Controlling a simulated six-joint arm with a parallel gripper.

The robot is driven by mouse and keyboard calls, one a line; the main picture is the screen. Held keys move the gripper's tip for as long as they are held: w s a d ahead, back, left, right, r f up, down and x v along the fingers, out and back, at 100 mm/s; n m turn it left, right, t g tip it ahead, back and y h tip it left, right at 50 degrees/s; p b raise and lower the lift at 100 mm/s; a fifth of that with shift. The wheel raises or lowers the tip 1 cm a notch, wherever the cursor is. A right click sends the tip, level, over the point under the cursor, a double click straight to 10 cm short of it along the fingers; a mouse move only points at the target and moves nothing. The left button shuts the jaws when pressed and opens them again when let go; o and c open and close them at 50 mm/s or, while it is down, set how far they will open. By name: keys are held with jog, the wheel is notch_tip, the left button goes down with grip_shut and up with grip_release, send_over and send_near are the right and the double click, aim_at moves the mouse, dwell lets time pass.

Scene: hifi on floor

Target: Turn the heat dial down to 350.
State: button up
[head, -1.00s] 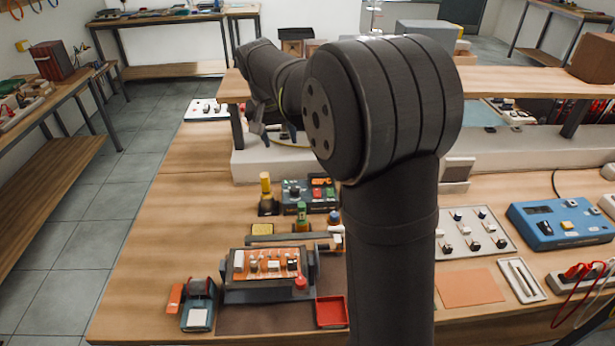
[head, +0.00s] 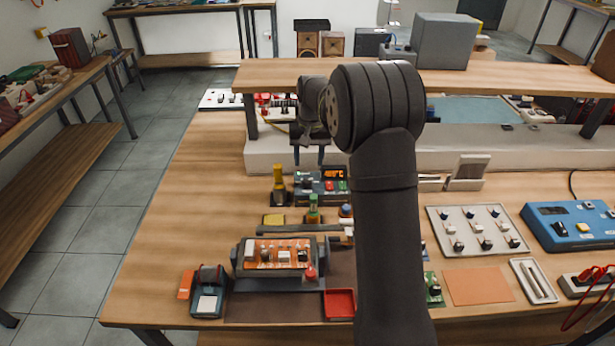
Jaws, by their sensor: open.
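The soldering station (head: 322,194) is a small dark box in the middle of the bench. Its lit orange display (head: 334,173) shows a number ending in °C, too small to read surely. A dark round heat dial (head: 307,181) sits on the left of its front, and red and green buttons sit to the right. My gripper (head: 309,162) is open and empty, fingers pointing down, just above and behind the station in the picture. Whether a finger touches the station, I cannot tell. My arm hides part of the bench to the right.
A circuit-board holder (head: 277,260), red tray (head: 340,303) and multimeter-like device (head: 208,297) lie nearer. A raised shelf (head: 270,77) runs behind. The bench's left is clear.

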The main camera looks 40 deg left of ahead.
aim_at(307, 180)
notch_tip(307, 180, down, 7)
jog(key=shift+s+a+f, duration=0.1)
jog(key=shift+s+f, duration=0.05)
jog(key=c, duration=1)
